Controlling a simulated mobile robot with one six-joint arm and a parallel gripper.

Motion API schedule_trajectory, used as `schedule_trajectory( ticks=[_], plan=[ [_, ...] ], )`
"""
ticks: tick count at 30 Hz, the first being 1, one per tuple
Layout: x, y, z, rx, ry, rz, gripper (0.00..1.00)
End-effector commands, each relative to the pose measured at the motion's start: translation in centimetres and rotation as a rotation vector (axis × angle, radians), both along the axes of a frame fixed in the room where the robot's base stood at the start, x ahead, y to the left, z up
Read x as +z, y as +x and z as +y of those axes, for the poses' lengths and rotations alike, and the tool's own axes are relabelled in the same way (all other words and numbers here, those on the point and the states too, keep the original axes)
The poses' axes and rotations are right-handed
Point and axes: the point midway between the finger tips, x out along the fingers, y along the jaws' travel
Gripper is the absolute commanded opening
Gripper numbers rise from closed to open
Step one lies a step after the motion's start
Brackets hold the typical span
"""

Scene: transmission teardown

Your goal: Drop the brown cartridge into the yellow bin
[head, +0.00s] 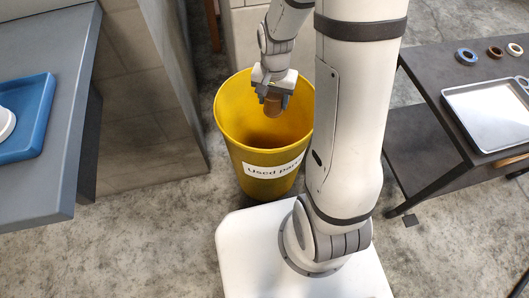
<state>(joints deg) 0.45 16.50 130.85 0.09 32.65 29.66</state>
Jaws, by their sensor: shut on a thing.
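The yellow bin (227,115) stands on the floor near the picture's middle, open at the top, with a white label (273,170) on its front reading "Used par…", partly cut off by my arm. My gripper (272,97) points down over the bin's opening. It is shut on the brown cartridge (272,105), whose lower part shows below the fingers. The cartridge hangs roughly upright within the bin's outline; its exact height against the rim is hard to tell. My arm hides the bin's right edge.
A grey table (75,110) with a blue tray (28,120) is on the left. A dark table (428,75) on the right bears a metal tray (490,115) and small rings (466,56). A stone-like block (150,110) stands left of the bin. Grey floor is free at lower left.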

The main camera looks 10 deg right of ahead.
Motion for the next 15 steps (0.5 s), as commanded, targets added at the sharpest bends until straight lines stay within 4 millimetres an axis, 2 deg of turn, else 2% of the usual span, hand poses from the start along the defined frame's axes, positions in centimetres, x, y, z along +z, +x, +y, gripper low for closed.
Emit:
schedule_trajectory(
  ticks=[1,2,10,15],
  plan=[
    [0.05,0.01,0.01,0.000,0.000,0.000,0.27],
    [0.05,0.01,0.01,0.000,0.000,0.000,0.53],
    [0.04,0.01,0.03,0.001,0.000,0.000,0.75],
    [0.04,0.00,0.04,0.001,0.000,0.000,0.77]
  ],
)
